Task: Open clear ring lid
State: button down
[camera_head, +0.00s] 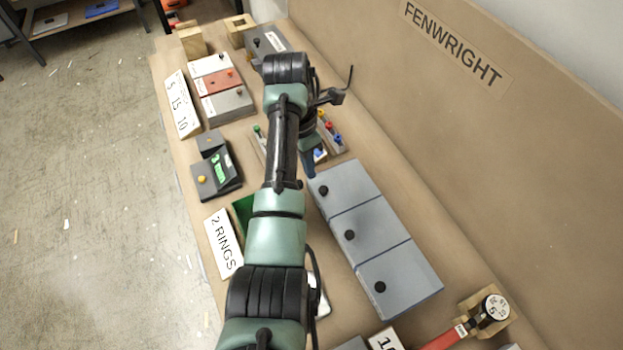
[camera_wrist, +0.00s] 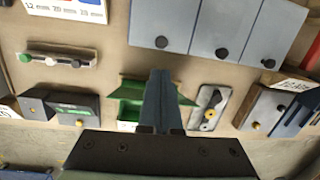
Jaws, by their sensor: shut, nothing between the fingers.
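My gripper (camera_head: 311,168) is shut and empty above the bench in the head view, partly hidden by my own arm. In the wrist view its fingers (camera_wrist: 160,76) are together and point toward the three grey lids, covering part of a green box (camera_wrist: 128,112). The three grey lids form a row, each with a black knob: one (camera_head: 347,178), a middle one (camera_head: 375,222) and a near one (camera_head: 408,268). All three look shut. No clear ring lid can be singled out; no lid carries a readable name. The gripper is apart from the lids.
A "2 RINGS" card (camera_head: 223,243) lies by the green box (camera_head: 236,222). A grey box with a yellow button (camera_head: 203,181) and lidded boxes (camera_head: 229,104) stand on the left. The high wall (camera_head: 480,130) bounds the right. A red-handled tool (camera_head: 445,340) lies front right.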

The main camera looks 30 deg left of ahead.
jog(key=f, duration=0.6)
jog(key=d+f, duration=0.1)
jog(key=f, duration=0.2)
jog(key=shift+w+d+f, duration=0.1)
jog(key=shift+w+f, duration=0.1)
jog(key=shift+f, duration=0.15)
jog(key=shift+r+p, duration=0.15)
jog(key=shift+p, duration=0.15)
jog(key=shift+w+r, duration=0.1)
jog(key=shift+r, duration=0.25)
